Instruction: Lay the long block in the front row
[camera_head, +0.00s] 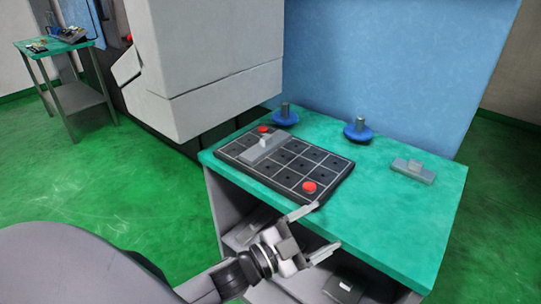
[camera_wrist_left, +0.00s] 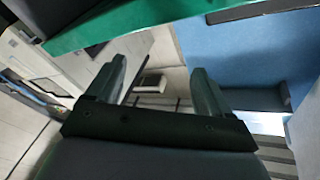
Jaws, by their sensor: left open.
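A long grey block (camera_head: 413,172) with a raised grip on top lies on the bare right part of the green table (camera_head: 400,222). Another grey block (camera_head: 263,148) with a raised grip lies on the black gridded board (camera_head: 285,165), toward its far left part. I cannot tell surely which one the task calls the long block. My left gripper (camera_head: 314,232) is open and empty by the table's front edge, apart from both blocks. Its two fingers also show in the left wrist view (camera_wrist_left: 157,88), with nothing between them. My right gripper is not in view.
Two blue discs with grey posts (camera_head: 285,117) (camera_head: 357,130) stand at the table's back. A white machine (camera_head: 215,60) stands behind left. The table's right front is clear.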

